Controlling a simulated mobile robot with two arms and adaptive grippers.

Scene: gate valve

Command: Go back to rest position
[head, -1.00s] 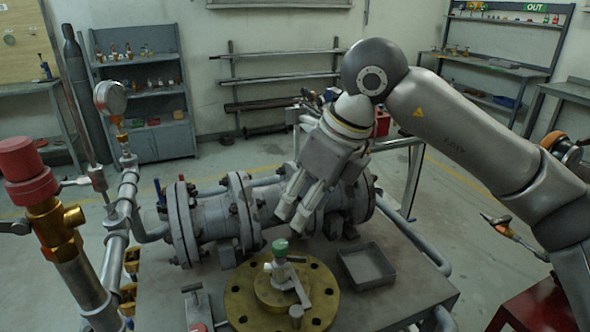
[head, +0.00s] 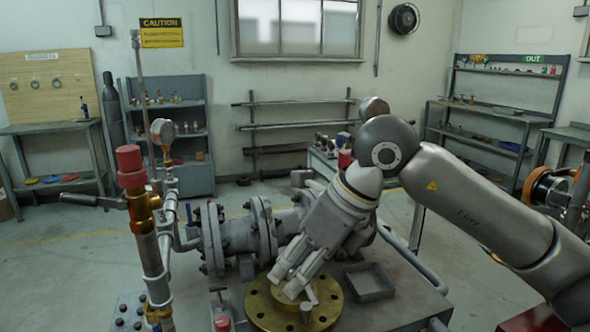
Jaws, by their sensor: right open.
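My right gripper (head: 285,284) is over the brass flange (head: 262,309) on the grey workbench (head: 400,310). Its jaws are open and point down to the left. The fingers hide most of the small valve on the flange; a pale lever part (head: 306,308) shows just below them. I cannot tell whether the fingers touch the valve. My left gripper is not in view.
A grey flanged pipe (head: 235,238) lies across the bench behind the brass flange. A small square tray (head: 370,282) sits to its right. A standing pipe with a red cap (head: 130,168) is at left. A gauge (head: 162,131) stands behind it. Shelves (head: 180,120) line the back wall.

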